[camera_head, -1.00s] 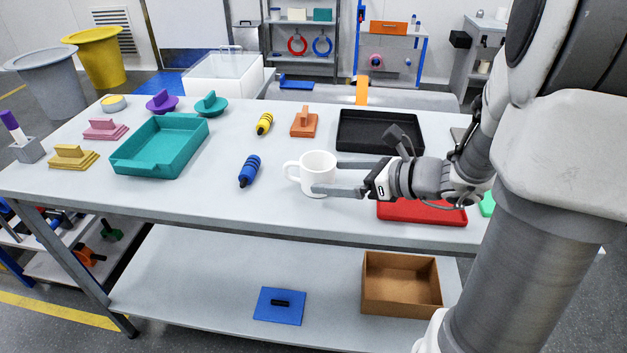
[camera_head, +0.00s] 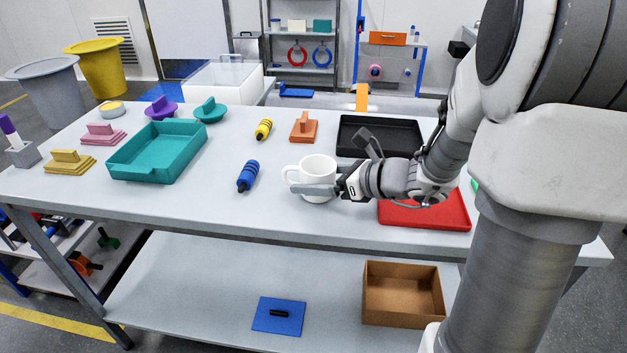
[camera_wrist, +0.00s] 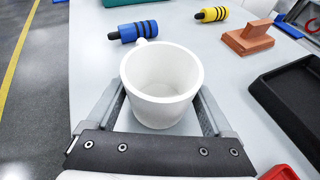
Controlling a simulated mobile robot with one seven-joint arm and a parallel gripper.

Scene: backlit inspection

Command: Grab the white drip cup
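The white drip cup (camera_head: 318,172) stands upright on the grey table. Its handle points left in the head view, and the wrist view looks into the open, empty cup (camera_wrist: 162,85). My gripper (camera_head: 318,182) is low around the cup, palm to its right. In the wrist view my gripper (camera_wrist: 163,95) has one finger on each side of the cup, spread apart, with narrow gaps visible beside the cup wall. The far finger is mostly hidden behind the cup in the head view.
A blue striped cylinder (camera_head: 248,176) lies left of the cup. A black tray (camera_head: 345,146) is behind my gripper and a red tray (camera_head: 455,218) in front of it. An orange handled block (camera_head: 303,128) and a teal tray (camera_head: 118,172) stand farther off. The front table strip is clear.

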